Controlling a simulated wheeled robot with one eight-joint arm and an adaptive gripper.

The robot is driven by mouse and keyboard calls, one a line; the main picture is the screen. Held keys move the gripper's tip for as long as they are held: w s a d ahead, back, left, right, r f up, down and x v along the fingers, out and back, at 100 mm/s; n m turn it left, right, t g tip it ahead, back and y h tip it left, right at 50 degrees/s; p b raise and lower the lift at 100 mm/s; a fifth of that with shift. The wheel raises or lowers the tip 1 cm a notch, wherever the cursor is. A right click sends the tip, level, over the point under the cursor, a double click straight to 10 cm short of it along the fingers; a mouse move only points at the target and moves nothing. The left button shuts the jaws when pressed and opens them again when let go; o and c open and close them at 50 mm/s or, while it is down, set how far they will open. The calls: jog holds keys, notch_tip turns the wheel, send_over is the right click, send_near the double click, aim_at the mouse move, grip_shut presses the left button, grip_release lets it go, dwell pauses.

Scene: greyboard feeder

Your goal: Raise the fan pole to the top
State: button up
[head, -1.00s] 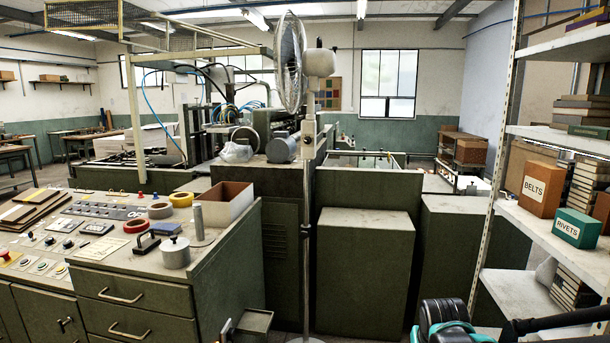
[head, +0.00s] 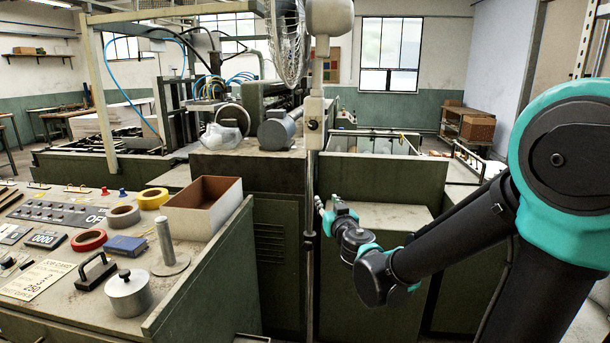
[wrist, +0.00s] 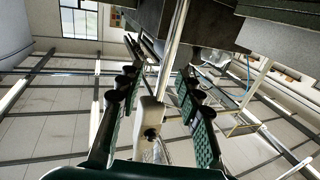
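The fan's slim pole (head: 310,190) stands upright in front of the machine. A pale collar with a dark knob (head: 314,124) is on it, below the fan motor (head: 328,16) and wire guard (head: 287,42). My gripper (head: 326,212) is just right of the pole, well below the collar. In the wrist view my gripper (wrist: 157,76) is open. The pole (wrist: 173,55) and the pale collar (wrist: 153,118) show between its two fingers. A gap shows on both sides; I cannot tell how deep the pole sits. The fan base is out of view.
A control desk (head: 60,285) with an open box (head: 203,205), tape rolls and a lidded pot (head: 128,293) stands left. A green cabinet (head: 400,215) is behind my gripper. A machine with a grey motor (head: 276,130) stands behind the pole.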

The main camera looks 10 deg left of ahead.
jog(key=a+x, duration=0.2)
jog(key=x, duration=1.6)
jog(key=shift+a+n+y, duration=0.2)
jog(key=shift+n+y, duration=0.1)
jog(key=shift+y, duration=0.1)
jog(key=shift+s, duration=0.1)
jog(key=shift+c, duration=0.6)
grip_shut()
